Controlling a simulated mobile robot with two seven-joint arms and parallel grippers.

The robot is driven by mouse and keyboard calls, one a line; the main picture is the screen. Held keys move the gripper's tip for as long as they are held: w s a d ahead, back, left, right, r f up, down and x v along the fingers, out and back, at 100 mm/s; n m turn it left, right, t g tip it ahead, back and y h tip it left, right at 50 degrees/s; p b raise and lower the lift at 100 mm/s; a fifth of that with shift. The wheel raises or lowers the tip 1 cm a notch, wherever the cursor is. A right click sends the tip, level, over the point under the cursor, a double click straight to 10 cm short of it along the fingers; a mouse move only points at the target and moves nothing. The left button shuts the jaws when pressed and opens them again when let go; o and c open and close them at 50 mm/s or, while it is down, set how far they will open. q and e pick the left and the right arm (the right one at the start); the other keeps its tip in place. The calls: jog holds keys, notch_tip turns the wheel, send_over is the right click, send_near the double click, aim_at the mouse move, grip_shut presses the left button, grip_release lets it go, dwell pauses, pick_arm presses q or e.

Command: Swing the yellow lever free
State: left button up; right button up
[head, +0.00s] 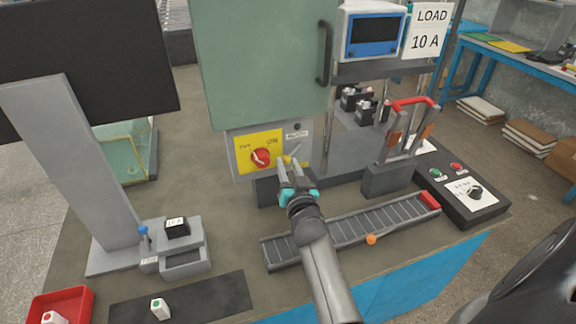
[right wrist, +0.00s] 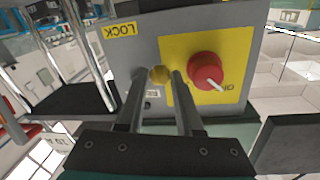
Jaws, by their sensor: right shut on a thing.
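A grey switch box (head: 236,165) stands under the green panel and carries a yellow plate with a red rotary knob (head: 261,156). The red knob also shows in the right wrist view (right wrist: 207,72). My right gripper (head: 293,166) reaches up to the box just right of the yellow plate. In the right wrist view my right gripper (right wrist: 158,82) has its two fingers on either side of the small yellow lever (right wrist: 158,74), which shows nearly end-on below a yellow LOCK label (right wrist: 119,30). Its full length and angle are hidden. My left gripper is not in view.
A large green panel (head: 260,60) with a dark handle (head: 325,55) rises above the box. A roller track (head: 340,235) and an orange ball (head: 371,239) lie close to my right arm.

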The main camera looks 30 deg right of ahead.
grip_shut()
jog(key=shift+f+n, duration=0.15)
jog(key=shift+n, duration=0.15)
jog(key=d+f+n+b, duration=0.1)
jog(key=n+b, duration=0.1)
jog(key=n, duration=0.2)
jog(key=d+f+n+t+b, duration=0.1)
jog(key=d+n+b, duration=0.1)
jog(key=n, duration=0.3)
jog(key=s+d+f+n+y+b, duration=0.1)
jog(key=d+n+b, duration=0.1)
jog(key=n, duration=0.3)
jog(key=shift+f, duration=0.15)
jog(key=shift+b, duration=0.3)
jog(key=shift+d+n+t, duration=0.1)
jog(key=shift+n+t, duration=0.2)
jog(key=shift+t, duration=0.1)
jog(key=shift+o, duration=2.4)
grip_release()
